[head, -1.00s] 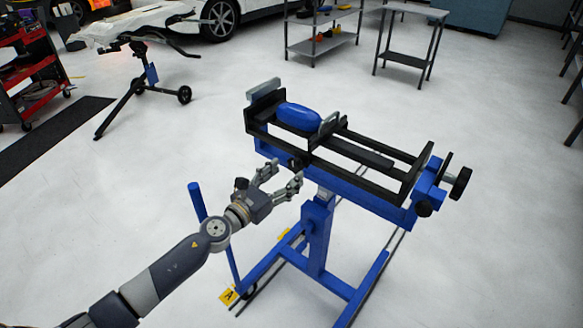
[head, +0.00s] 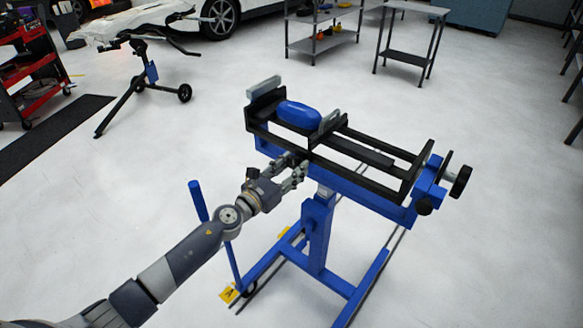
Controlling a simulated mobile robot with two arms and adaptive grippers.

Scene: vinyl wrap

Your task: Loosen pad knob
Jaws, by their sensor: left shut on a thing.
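The blue and black stand (head: 318,225) is in the middle of the head view. A blue rounded pad (head: 298,114) lies on the left part of its black top frame, beside a grey loop handle (head: 329,121). My left gripper (head: 298,168) is at the near side of the frame, below the pad. It is shut around the small dark pad knob there, which its fingers now mostly hide. My right gripper is not in view.
Black knobs (head: 461,181) stick out at the stand's right end. A blue upright post (head: 198,201) stands close to my left forearm. A tripod stand (head: 150,75), a red tool cart (head: 35,70) and shelves (head: 322,45) are farther back.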

